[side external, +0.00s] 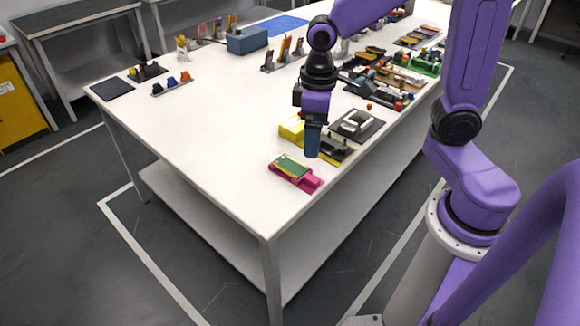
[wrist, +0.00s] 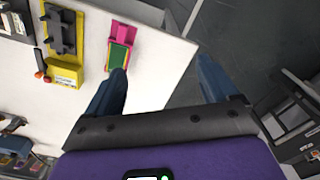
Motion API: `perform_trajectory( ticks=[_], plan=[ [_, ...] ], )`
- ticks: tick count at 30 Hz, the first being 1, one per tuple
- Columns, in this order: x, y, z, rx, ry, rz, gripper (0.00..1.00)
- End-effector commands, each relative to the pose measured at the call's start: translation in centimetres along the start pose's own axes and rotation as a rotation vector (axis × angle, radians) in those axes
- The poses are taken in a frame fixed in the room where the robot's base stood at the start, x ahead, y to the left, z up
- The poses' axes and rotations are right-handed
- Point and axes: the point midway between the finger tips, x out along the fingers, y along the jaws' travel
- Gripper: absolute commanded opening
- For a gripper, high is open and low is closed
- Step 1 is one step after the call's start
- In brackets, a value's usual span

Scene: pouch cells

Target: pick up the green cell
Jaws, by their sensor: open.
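The green cell (side external: 290,165) lies flat on a pink holder (side external: 306,181) near the front corner of the white table. In the wrist view the green cell (wrist: 119,57) shows a yellowish border and sits in the pink holder (wrist: 125,32), just beyond my left fingertip. My gripper (side external: 312,152) hangs above the table, behind and to the right of the cell in the side view, fingers pointing down. In the wrist view my gripper (wrist: 160,72) has its two blue fingers wide apart with nothing between them. The fingers are apart from the cell.
A yellow fixture (side external: 292,128) with dark parts and a grey fixture (side external: 357,124) stand close by my gripper. Several other fixtures crowd the table's right side. The table's (side external: 222,140) middle is clear. Its edge runs close to the pink holder.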

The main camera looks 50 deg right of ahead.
Motion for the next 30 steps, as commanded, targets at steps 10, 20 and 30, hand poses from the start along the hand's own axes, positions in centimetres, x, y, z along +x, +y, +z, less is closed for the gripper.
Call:
perform_trajectory(
  ticks=[10, 20, 30],
  plan=[
    [2.2, 8.1, -5.8, 0.327, -0.011, 0.004, 0.87],
    [4.0, 13.9, -7.4, 0.525, -0.015, 0.005, 0.87],
    [7.7, 14.4, -7.3, 0.544, -0.021, 0.004, 0.87]
  ],
)
